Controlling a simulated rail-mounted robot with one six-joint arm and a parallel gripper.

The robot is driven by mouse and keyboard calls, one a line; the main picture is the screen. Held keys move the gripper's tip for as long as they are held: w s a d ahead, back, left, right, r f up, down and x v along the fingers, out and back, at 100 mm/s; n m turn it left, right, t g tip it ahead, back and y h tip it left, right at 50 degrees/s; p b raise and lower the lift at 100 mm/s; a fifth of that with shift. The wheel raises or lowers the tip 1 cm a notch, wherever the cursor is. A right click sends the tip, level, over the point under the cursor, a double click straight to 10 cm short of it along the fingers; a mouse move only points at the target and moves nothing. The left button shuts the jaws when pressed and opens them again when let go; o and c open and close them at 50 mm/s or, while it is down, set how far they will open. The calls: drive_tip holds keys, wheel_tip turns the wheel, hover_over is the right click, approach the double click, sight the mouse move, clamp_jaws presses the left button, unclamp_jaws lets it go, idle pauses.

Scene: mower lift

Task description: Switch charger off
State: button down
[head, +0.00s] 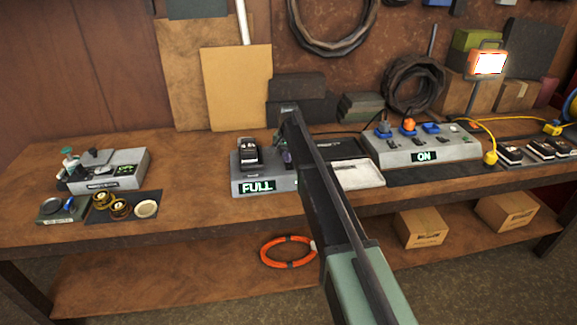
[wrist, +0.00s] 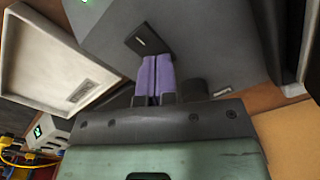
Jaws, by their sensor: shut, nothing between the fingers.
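The charger (head: 240,187) is a grey box on the bench with a lit green display reading FULL. A black battery (head: 247,150) sits in its top. My gripper (head: 287,158) is at the charger's right side, its fingers partly hidden by my arm. In the wrist view the two purple fingers (wrist: 157,62) are shut together and empty. Their tips are at a small black plate with a pale mark (wrist: 148,40) on the charger's grey side (wrist: 205,45). I cannot tell whether they touch it. The switch's position cannot be made out.
A pale tray (head: 362,175) lies just right of the charger. A grey power panel (head: 385,150) reading ON, with plugs and cables, stands farther right. A grey device (head: 125,180), small dishes and a mat are on the left. Bare bench (head: 195,180) lies between them and the charger.

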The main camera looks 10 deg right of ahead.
drive_tip(key=shift+f, duration=0.3)
drive_tip(key=shift+r, duration=0.15)
wheel_tip(320, 180, up, 7)
drive_tip(key=p, duration=0.7)
drive_tip(key=s+n, duration=0.6)
drive_tip(key=s, duration=3.6)
